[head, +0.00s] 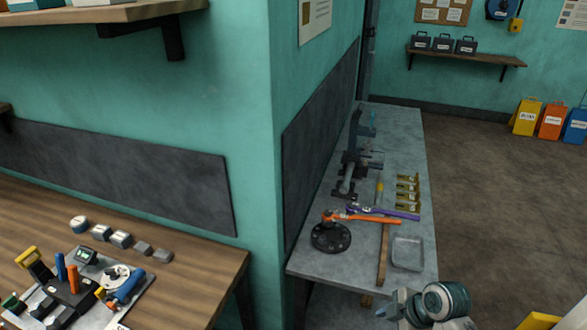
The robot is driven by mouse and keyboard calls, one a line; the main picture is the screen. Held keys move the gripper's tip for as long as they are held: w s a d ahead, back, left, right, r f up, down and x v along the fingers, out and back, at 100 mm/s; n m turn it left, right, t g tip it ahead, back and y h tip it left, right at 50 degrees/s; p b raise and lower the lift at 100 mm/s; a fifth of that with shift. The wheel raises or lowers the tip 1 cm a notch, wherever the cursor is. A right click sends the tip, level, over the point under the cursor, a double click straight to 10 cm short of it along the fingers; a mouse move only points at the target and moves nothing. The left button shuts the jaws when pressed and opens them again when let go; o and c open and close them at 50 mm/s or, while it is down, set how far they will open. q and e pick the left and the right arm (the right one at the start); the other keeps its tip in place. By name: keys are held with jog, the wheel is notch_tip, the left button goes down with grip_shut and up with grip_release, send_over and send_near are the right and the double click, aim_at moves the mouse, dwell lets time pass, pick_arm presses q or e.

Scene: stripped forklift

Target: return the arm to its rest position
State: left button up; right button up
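Part of my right arm shows at the bottom right, with rounded grey-green joints. Its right gripper (392,306) points left, just in front of the near end of the grey workbench (315,262). Its fingers are small and partly cut off, so I cannot tell whether they are open or shut. I see nothing clearly held in it. My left arm and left gripper are not in view.
The grey bench carries a vise (357,150), an orange-handled tool (368,219), a hammer (383,250), a black disc (331,237) and a metal tray (407,253). A wooden bench (205,270) with tools stands left of the wall corner.

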jog(key=s+d+f+m+h+b, duration=0.1)
jog(key=s+d+f+m+b, duration=0.15)
jog(key=f, duration=1.05)
jog(key=s+d+f+m+h+b, duration=0.1)
jog(key=s+d+f+m+b, duration=0.2)
jog(key=f, duration=0.9)
jog(key=s+d+f+m+h+b, duration=0.1)
jog(key=s+f+m, duration=0.3)
jog(key=f, duration=0.9)
pick_arm(q)
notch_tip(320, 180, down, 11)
jog(key=b, duration=0.4)
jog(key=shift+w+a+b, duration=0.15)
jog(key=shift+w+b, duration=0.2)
jog(key=shift+b, duration=0.05)
pick_arm(e)
jog(key=s+d+f+m+h, duration=0.1)
jog(key=s+f+m, duration=0.2)
jog(key=s+f, duration=0.8)
jog(key=s+d+f+m+g+h, duration=0.1)
jog(key=s+d+f+m, duration=0.1)
jog(key=s+f, duration=1)
jog(key=s+m, duration=0.1)
jog(key=s, duration=0.5)
jog(key=shift+s+g, duration=0.2)
jog(key=shift+g, duration=0.1)
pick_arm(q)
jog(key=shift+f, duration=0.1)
